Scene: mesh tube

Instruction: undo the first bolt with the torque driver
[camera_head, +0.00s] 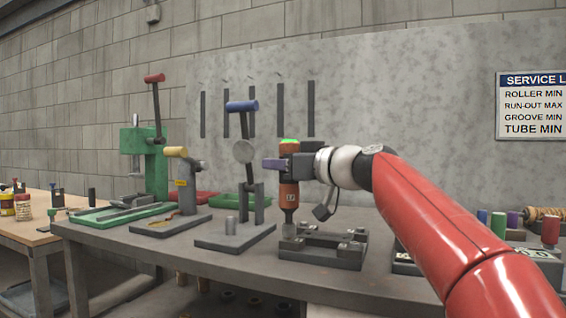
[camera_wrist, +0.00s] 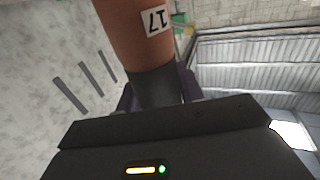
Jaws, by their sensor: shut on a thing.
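The torque driver (camera_head: 289,190) has an orange-brown body with a green top and stands upright. My gripper (camera_head: 280,165) is shut around its upper body. In the wrist view the driver (camera_wrist: 133,30) shows a white label and a dark collar in front of my gripper. The driver's lower tip is over the left end of a dark fixture (camera_head: 325,256) with several bolts (camera_head: 346,249) on its blocks. The tip appears to meet the left bolt, but whether it is seated on it I cannot tell. The head of that bolt is hidden by the tip.
A blue-handled lever press (camera_head: 242,150) stands close on the left, with a yellow-handled tool (camera_head: 178,180) and green press (camera_head: 150,165) beyond. Coloured cylinders (camera_head: 498,224) stand at the right behind my arm. The grey bench (camera_head: 170,262) has a narrow bare front strip.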

